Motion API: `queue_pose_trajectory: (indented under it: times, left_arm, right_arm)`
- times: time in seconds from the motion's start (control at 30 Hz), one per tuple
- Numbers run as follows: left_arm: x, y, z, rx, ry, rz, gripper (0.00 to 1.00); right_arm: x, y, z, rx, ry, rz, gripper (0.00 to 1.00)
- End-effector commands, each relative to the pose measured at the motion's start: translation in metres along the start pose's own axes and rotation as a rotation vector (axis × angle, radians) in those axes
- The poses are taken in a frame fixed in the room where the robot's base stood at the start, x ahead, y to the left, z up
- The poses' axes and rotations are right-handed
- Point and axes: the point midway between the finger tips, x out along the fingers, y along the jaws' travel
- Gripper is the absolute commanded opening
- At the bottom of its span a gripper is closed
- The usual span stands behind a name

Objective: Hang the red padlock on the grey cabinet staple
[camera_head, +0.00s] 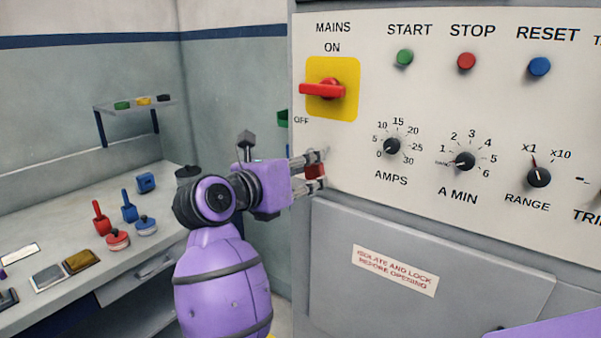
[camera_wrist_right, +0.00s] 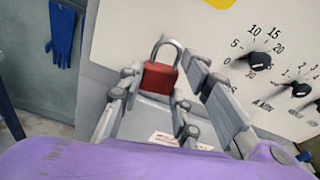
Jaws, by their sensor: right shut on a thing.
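My right gripper (camera_head: 312,172) is shut on the red padlock (camera_head: 316,171), just in front of the left part of the cabinet panel. In the right wrist view the padlock (camera_wrist_right: 160,77) sits between the fingers of the gripper (camera_wrist_right: 160,102), with its grey shackle pointing up in the picture and looking empty. The grey cabinet (camera_head: 440,225) fills the right of the head view. I cannot make out its staple in either view; the gripper may hide it. My left gripper is not in view.
The panel (camera_head: 440,100) carries a red mains switch (camera_head: 324,90), buttons and dials. A workbench (camera_head: 65,215) at the left holds red and blue tools and several plates. A small shelf (camera_head: 135,105) is on the back wall. A blue glove (camera_wrist_right: 62,33) hangs at left in the wrist view.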

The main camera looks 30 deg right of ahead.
Motion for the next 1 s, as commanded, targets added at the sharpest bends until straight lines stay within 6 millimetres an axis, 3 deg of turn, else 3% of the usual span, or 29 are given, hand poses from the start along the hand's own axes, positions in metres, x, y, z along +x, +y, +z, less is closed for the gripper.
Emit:
queue_pose_trajectory:
  times: [1.0]
  left_arm:
    - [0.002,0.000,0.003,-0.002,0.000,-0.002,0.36]
  right_arm:
    - [0.057,0.003,-0.003,-0.001,0.000,0.000,0.04]
